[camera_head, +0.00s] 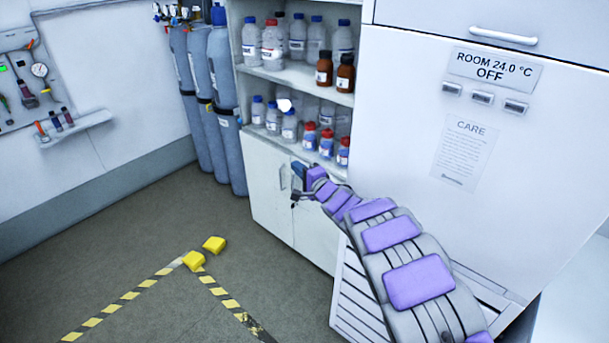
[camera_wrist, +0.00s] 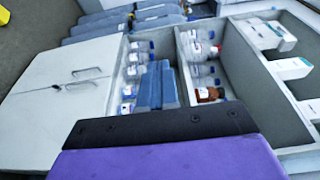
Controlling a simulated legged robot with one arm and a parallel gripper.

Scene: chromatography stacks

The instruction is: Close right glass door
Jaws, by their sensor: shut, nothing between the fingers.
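The cabinet (camera_head: 238,60) has upper shelves of bottles and a lower white cupboard with two closed-looking doors (camera_head: 268,195). I cannot make out a glass pane over the shelves in either view, so the right glass door's position is unclear. My gripper (camera_head: 299,174) is in front of the lower cupboard, just below the bottle shelves, with nothing held. In the wrist view its blue fingers (camera_wrist: 157,84) are together and point toward the shelves. The cupboard door handles (camera_wrist: 85,78) show to the left there. My arm hides part of the cabinet's lower right.
A tall white unit (camera_head: 400,90) marked "OFF" stands right of the shelves. Grey gas cylinders (camera_head: 222,110) stand left of the cabinet. Yellow blocks (camera_head: 214,244) lie by striped floor tape (camera_head: 150,283). The floor before the cylinders is clear.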

